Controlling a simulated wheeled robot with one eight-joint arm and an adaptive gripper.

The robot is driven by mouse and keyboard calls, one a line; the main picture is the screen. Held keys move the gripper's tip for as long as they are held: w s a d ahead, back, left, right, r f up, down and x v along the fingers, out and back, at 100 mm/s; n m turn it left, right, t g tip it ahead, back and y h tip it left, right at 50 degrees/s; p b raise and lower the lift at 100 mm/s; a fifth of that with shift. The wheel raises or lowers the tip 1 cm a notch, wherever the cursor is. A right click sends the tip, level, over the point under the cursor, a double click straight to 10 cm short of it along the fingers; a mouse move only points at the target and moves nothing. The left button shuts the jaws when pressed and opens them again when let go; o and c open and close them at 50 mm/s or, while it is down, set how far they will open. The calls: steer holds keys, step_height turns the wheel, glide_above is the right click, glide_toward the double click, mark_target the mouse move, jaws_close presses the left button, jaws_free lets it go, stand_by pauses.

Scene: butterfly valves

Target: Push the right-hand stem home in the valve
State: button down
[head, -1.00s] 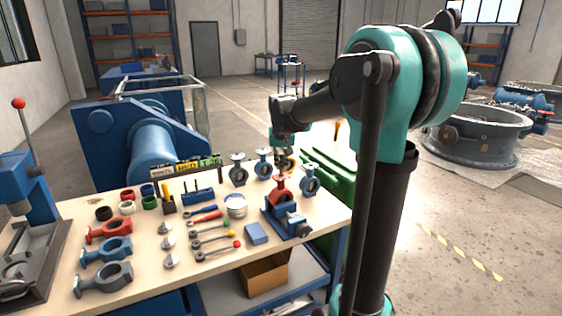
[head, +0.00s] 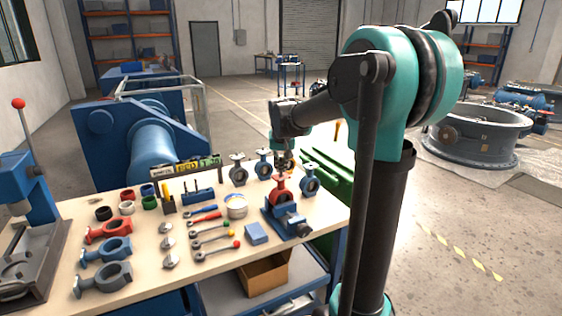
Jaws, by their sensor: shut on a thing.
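A red valve body (head: 281,190) stands in a blue vise (head: 287,219) at the right end of the bench. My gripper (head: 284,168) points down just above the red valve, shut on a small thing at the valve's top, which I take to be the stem. The stem itself is too small and too covered by the fingers to make out, and I cannot tell how deep it sits. Blue-grey valves stand behind and beside it: one on the left (head: 237,170), one in the middle (head: 264,164) and one on the right (head: 310,180), close to the vise.
Rods with coloured knobs (head: 214,240), grey discs (head: 168,244), a round tin (head: 236,207) and a blue box (head: 256,233) lie left of the vise. Loose valve bodies (head: 107,250) lie further left. A green cabinet (head: 335,185) is behind the bench's right end.

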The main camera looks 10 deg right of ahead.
steer(key=shift+f, duration=0.8)
stand_by(0.4)
